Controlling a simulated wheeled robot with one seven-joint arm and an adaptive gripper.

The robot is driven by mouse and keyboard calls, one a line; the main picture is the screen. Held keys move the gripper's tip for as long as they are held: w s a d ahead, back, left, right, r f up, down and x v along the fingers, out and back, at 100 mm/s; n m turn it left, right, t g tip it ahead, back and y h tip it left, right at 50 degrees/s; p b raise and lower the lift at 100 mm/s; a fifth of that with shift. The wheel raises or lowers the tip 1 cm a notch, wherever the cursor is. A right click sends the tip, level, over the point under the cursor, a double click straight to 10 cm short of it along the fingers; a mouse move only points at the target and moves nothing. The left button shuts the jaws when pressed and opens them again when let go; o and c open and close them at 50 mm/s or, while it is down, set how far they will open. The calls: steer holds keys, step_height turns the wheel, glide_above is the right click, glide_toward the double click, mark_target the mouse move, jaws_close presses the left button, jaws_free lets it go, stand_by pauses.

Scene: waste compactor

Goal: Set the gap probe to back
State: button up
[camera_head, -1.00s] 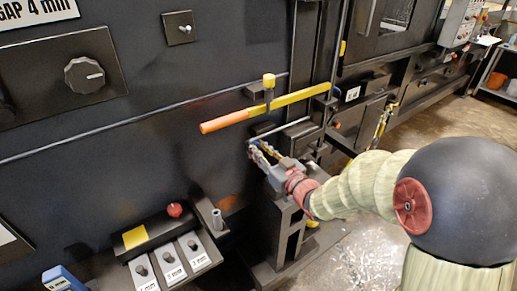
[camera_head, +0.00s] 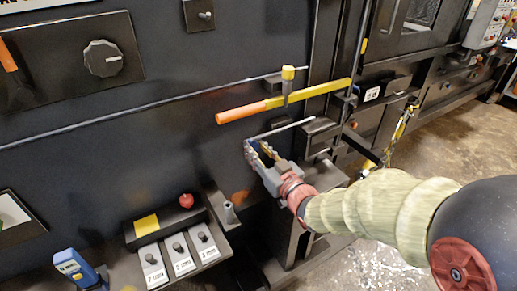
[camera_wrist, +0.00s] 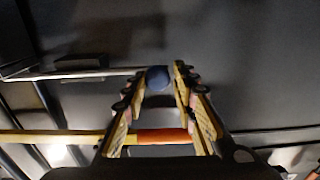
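A thin grey rod (camera_head: 283,129) juts out from the dark machine front, below an orange and yellow bar. In the wrist view the rod (camera_wrist: 100,74) ends in a blue ball knob (camera_wrist: 158,78). No label on it names it as the gap probe. My gripper (camera_head: 256,148) is at the rod's free end, where its fingers hide the knob in the head view. In the wrist view my gripper (camera_wrist: 158,82) is open, its two yellow-padded fingers on either side of the knob. I cannot tell whether they touch it.
The orange and yellow bar (camera_head: 250,114) crosses just above my gripper. A black dial (camera_head: 103,58) is at upper left. Labelled blocks (camera_head: 178,254), a red knob (camera_head: 186,200) and a blue handheld device (camera_head: 76,267) are at lower left.

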steer(key=o, duration=0.4)
steer(key=shift+a, duration=0.15)
steer(key=shift+c, duration=0.2)
steer(key=shift+s, duration=0.1)
steer(key=v, duration=1.2)
